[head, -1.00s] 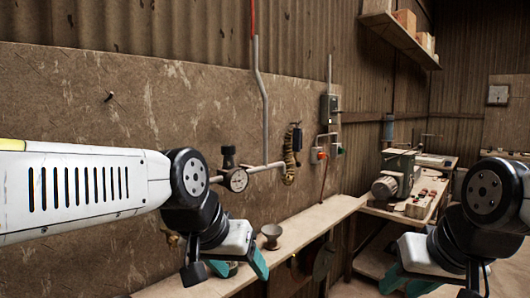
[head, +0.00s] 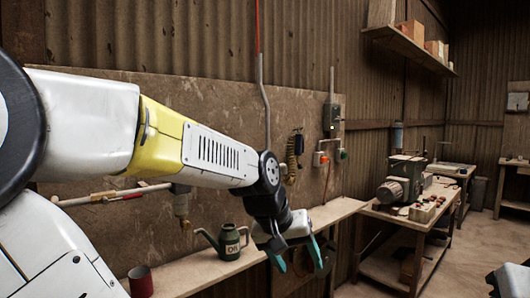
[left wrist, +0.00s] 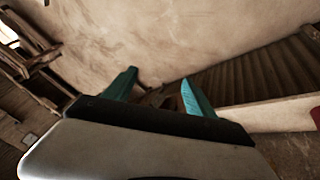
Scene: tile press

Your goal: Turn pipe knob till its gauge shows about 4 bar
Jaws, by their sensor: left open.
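The pipe knob and its gauge do not show now; my left arm covers the stretch of wall where they showed earlier. A vertical grey pipe (head: 265,95) runs down the wall to behind my left arm. My left gripper (head: 297,256) is open with nothing between its teal fingers, in front of the wall shelf. Its two fingers also show spread apart in the left wrist view (left wrist: 160,92). Only a piece of my right arm shows at the lower right corner; its jaws are out of view.
A green oil can (head: 230,243) and a dark red cup (head: 141,281) stand on the wall shelf (head: 190,272). A workbench (head: 400,216) with a machine stands at right.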

